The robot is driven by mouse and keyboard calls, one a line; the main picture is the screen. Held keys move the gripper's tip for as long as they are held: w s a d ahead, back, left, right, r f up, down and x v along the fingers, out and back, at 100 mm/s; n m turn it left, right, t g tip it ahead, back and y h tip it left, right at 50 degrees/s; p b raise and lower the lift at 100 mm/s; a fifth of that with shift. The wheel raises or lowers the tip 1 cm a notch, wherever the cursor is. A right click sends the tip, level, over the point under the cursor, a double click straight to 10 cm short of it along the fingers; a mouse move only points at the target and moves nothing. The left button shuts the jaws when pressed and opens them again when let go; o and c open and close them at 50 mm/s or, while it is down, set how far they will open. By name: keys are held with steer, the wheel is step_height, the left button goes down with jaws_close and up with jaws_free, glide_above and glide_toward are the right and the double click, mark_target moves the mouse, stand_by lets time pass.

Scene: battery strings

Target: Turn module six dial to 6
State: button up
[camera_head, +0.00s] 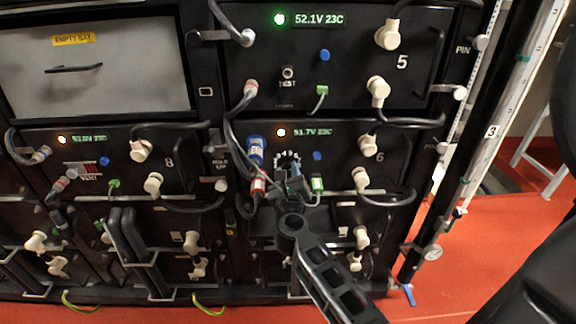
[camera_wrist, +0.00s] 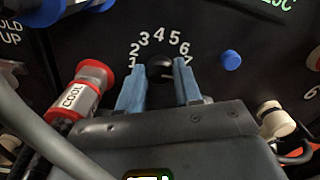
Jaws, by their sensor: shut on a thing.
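Module six (camera_head: 340,150) is a black panel marked 6 with a green display reading 51.7V 23C. Its dial (camera_wrist: 158,66) is a small dark knob under an arc of white numbers from 1 to 7 in the wrist view. My gripper (camera_head: 289,174) is at the dial, with one blue finger on each side of the knob, shut on it. A small pale mark shows on the knob's lower right, but I cannot tell clearly which number the dial points to. In the head view the gripper hides most of the dial.
A red-collared COOL connector (camera_wrist: 82,90) stands close left of my fingers, with a grey hose beside it. A blue button (camera_wrist: 231,61) is right of the dial. Module 5 (camera_head: 340,65) is above and module 8 (camera_head: 120,165) is left. Red floor (camera_head: 500,260) is open at right.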

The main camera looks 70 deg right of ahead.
steer(key=n+p, duration=0.2)
steer(key=n, duration=0.1)
steer(key=n+p, duration=0.1)
steer(key=p, duration=0.1)
steer(key=shift+r, duration=0.25)
steer(key=shift+f+n+p, duration=0.2)
steer(key=shift+n+p, duration=0.9)
steer(key=shift+n, duration=0.7)
steer(key=shift+w, duration=0.1)
steer(key=o, duration=1)
steer(key=shift+v, duration=3.9)
